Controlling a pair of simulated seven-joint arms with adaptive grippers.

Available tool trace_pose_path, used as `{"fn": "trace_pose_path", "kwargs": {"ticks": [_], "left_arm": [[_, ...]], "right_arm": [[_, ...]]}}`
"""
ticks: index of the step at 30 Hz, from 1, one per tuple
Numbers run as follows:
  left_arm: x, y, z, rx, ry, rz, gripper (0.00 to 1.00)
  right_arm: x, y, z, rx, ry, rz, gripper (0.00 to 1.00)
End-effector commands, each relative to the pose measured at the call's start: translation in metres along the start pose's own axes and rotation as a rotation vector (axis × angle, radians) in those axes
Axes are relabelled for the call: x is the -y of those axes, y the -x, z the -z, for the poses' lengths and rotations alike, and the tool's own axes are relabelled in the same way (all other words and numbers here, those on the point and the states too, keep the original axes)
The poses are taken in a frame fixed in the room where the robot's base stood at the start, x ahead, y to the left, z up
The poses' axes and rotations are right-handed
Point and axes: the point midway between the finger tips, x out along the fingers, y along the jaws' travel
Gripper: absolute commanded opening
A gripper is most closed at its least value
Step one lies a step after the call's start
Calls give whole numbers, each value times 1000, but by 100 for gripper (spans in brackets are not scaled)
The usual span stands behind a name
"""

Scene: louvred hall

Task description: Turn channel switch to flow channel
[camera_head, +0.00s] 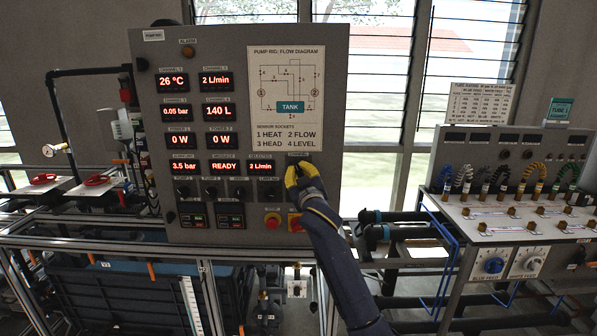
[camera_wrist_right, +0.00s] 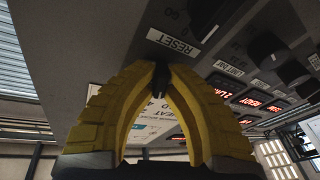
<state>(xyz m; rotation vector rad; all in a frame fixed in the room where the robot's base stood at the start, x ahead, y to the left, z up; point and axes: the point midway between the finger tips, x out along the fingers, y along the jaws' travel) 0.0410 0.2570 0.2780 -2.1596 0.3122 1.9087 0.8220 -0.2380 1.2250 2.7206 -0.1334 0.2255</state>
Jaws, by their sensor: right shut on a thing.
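The grey control panel (camera_head: 140,100) fills the middle of the head view. My right gripper (camera_head: 298,170) reaches its right side, below the flow diagram. In the right wrist view its yellow fingers (camera_wrist_right: 160,76) are shut on a small dark knob (camera_wrist_right: 160,82), which I take as the channel switch. The fingers hide most of this knob, so its setting cannot be read. A RESET label (camera_wrist_right: 173,41) is close to the fingertips. The diagram's socket list (camera_head: 284,136) reads 1 heat, 2 flow, 3 head, 4 level. My left gripper is not in view.
Red displays (camera_head: 217,83) and several dark knobs (camera_head: 211,192) are left of my gripper. A red emergency button (camera_head: 272,221) sits just below it. A tubing console (camera_head: 515,200) stands at the right; pipes run between. A blue tank (camera_head: 120,295) is below.

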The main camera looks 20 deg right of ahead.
Motion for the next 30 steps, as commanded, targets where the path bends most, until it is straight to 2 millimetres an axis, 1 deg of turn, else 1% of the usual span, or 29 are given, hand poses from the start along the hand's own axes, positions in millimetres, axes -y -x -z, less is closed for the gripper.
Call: {"fn": "trace_pose_path", "kwargs": {"ticks": [1, 7, 14, 17, 30], "left_arm": [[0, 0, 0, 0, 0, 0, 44], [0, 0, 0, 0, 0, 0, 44], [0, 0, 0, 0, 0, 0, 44], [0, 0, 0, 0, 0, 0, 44], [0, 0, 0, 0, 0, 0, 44]], "right_arm": [[0, 0, 2, -2, 1, 1, 11], [0, 0, 1, -2, 2, 1, 35], [0, 0, 1, -1, 3, 2, 35], [1, 4, 2, -2, 2, 2, 35], [4, 48, 6, -1, 3, 2, 35]]}}
